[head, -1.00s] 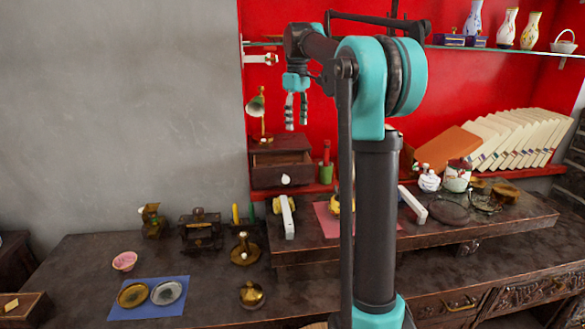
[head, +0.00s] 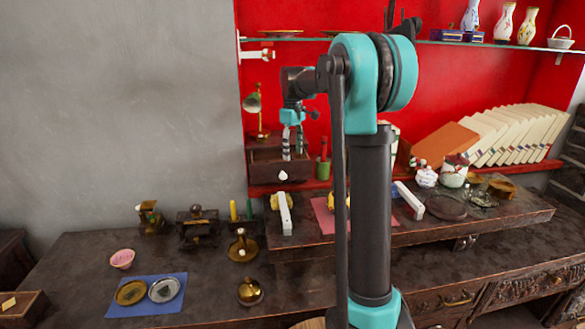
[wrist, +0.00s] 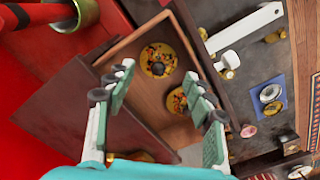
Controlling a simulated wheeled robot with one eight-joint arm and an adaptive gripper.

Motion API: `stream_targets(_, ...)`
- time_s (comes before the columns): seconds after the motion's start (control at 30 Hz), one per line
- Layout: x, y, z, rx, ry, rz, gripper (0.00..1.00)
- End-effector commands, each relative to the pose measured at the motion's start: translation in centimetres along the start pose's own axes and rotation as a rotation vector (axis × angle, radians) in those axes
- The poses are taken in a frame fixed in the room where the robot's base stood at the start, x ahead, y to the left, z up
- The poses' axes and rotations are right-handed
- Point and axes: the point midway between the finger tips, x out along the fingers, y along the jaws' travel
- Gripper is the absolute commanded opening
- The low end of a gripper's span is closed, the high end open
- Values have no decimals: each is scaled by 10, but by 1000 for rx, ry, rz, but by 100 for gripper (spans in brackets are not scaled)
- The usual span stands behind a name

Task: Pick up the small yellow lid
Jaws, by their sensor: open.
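In the wrist view two round yellow patterned pieces lie in an open wooden drawer (wrist: 140,45). One yellow lid (wrist: 156,68) has a dark knob; the other yellow piece (wrist: 177,101) is partly hidden behind my right finger. I cannot tell for sure which is the small one. My gripper (wrist: 157,76) is open and empty, its fingers apart on either side of the pieces in that view. In the head view my gripper (head: 293,152) hangs pointing down over the small wooden chest (head: 262,174), and the drawer's contents do not show.
A green cup (head: 323,170) with a red item stands right of the chest. A white bar-shaped object (head: 285,213) lies in front of it on the raised table. A blue mat (head: 118,307) with two round dishes lies at left. A glass shelf (head: 490,46) runs above right.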

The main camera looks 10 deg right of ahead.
Motion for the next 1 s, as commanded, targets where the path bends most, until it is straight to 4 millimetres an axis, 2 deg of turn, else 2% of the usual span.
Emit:
stream_targets(0.2, 32, 2, -3, 0, 0, 0, 53)
stream_targets(0.3, 41, 2, -3, 0, 0, 0, 53)
stream_targets(0.6, 45, 2, -3, 0, 0, 0, 52)
stream_targets(0.9, 45, 2, -3, 0, 0, 0, 16)
stream_targets(1.0, 45, 2, -3, 0, 0, 0, 15)
